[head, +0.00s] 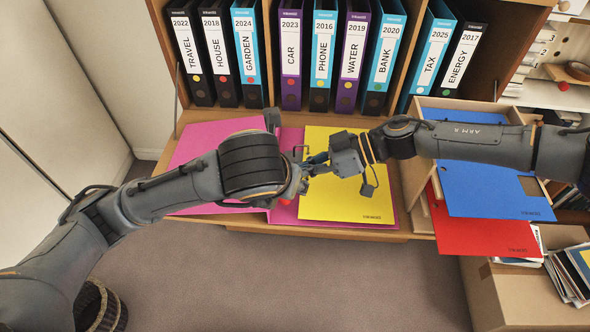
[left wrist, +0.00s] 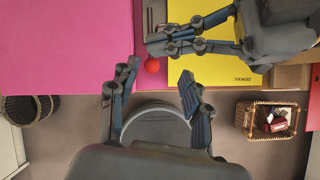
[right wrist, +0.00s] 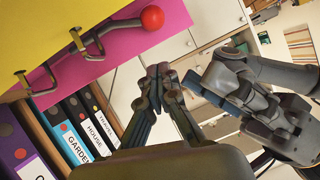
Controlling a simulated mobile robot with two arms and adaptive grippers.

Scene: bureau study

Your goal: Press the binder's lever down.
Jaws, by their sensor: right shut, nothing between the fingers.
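An open magenta binder (head: 215,150) lies on the desk shelf, with a yellow sheet (head: 345,200) over its right half. Its lever ends in a red knob (left wrist: 152,65), which also shows in the right wrist view (right wrist: 152,18). My left gripper (left wrist: 161,69) points down with its fingers spread; the knob appears between the tips, nearer the left finger. Contact cannot be told. My right gripper (right wrist: 159,78) is shut and empty; in the head view (head: 308,166) it is over the binder's middle, close to the left hand. Metal ring parts (right wrist: 88,42) show beside the lever.
Upright labelled binders (head: 290,60) fill the shelf behind. An open drawer (head: 412,170) at right holds blue (head: 485,190) and red folders (head: 480,235). A cardboard box (head: 510,300) stands at lower right.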

